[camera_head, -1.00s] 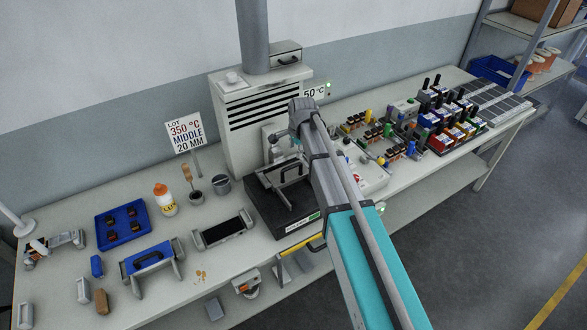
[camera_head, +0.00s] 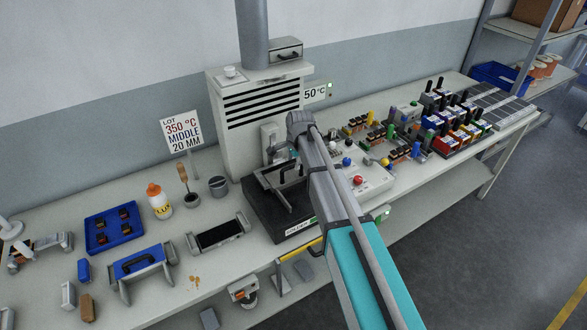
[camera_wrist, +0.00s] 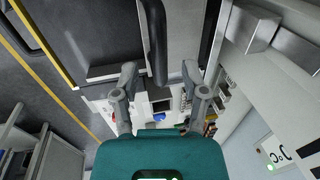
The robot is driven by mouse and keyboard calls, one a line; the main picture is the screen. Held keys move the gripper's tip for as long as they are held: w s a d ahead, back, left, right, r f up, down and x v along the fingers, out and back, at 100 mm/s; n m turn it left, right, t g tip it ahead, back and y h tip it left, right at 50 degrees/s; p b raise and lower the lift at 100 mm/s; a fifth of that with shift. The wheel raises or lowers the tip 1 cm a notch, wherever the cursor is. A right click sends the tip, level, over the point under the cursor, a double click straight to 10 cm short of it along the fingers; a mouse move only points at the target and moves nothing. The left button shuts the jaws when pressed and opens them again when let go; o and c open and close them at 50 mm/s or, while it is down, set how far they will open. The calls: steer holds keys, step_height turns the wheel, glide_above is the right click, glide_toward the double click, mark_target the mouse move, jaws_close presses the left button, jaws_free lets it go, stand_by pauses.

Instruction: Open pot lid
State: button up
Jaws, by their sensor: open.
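The pot is a dark square solder pot (camera_head: 256,212) on the bench, below the grey vent hood in the head view. Its lid is a dark flat plate with a raised black bar handle. In the wrist view the lid (camera_wrist: 95,40) fills the upper left and the handle (camera_wrist: 155,35) runs down from the top edge. My gripper (camera_wrist: 160,75) is open, with one finger on each side of the handle's near end. The fingers look apart from the bar; contact cannot be told. In the head view my arm partly hides the pot's right side.
A vent hood (camera_head: 258,120) stands close behind the pot. A control box (camera_head: 365,178) with coloured buttons is to the right. A holder with a black plate (camera_head: 218,235), a blue tray (camera_head: 113,228) and a glue bottle (camera_head: 158,203) are to the left.

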steer(key=shift+w+a+f+b, duration=0.1)
steer(key=shift+f+b, duration=0.4)
steer(key=shift+f, duration=0.25)
jaws_close()
